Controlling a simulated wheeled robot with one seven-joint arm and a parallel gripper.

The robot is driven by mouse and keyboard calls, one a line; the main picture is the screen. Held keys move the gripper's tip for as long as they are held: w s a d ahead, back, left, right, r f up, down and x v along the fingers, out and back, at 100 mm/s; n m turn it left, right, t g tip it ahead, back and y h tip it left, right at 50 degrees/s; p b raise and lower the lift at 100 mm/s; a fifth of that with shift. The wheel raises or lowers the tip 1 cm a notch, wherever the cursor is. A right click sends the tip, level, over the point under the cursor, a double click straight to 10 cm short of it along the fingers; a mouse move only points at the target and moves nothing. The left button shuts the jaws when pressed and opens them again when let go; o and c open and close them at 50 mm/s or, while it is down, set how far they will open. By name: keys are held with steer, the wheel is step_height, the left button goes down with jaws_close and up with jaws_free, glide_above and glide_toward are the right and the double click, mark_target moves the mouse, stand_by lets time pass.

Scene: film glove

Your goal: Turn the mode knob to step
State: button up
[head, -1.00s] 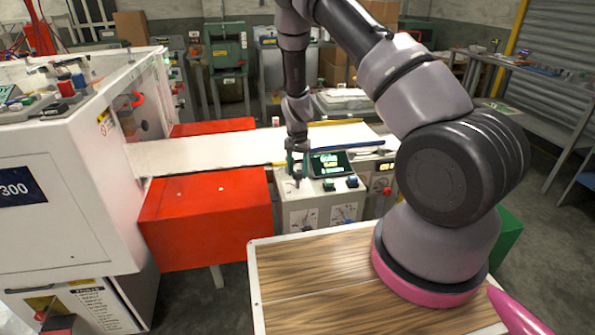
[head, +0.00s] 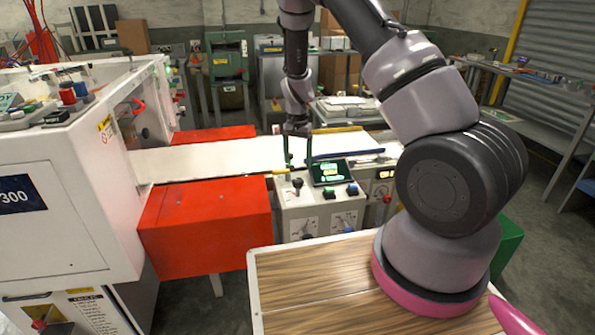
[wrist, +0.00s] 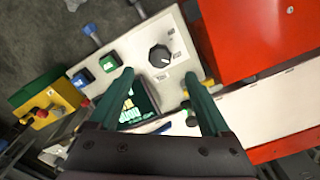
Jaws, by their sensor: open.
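The mode knob appears to be the round dark knob (wrist: 160,55) on the light panel in the wrist view, with a pale pointer mark and small labels around it that are too small to read. In the head view the dark knob (head: 297,183) stands on the panel's top, left of the lit screen. My gripper (head: 298,166) is open and empty above the knob, pointing down. In the wrist view its two green fingers (wrist: 159,75) are spread, with the knob ahead between their tips and apart from them.
The green screen (head: 329,172) and green and blue buttons (head: 352,189) sit close to the right of the knob. More dials are on the panel's front face. A red box (head: 205,222) stands to the left, and a white conveyor bed (head: 210,158) lies behind.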

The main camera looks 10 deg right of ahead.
steer(key=shift+r, duration=1.25)
steer(key=shift+r, duration=0.1)
steer(key=s+d+r+t+y, duration=0.1)
steer(key=s+r, duration=0.2)
steer(key=r, duration=0.6)
steer(key=s+d+r+t+y, duration=0.1)
steer(key=s+r, duration=0.3)
steer(key=r, duration=0.5)
steer(key=s+d+r+t+y, duration=0.1)
steer(key=s+r, duration=0.2)
steer(key=r, duration=0.5)
steer(key=s+d+r+n+t, duration=0.1)
steer(key=s+r+t, duration=0.1)
steer(key=s+r, duration=0.3)
steer(key=s+d+r+n+t+h, duration=0.1)
steer(key=s+r, duration=0.5)
steer(key=s, duration=0.8)
steer(key=shift+d+t, duration=0.5)
steer(key=shift+t, duration=0.1)
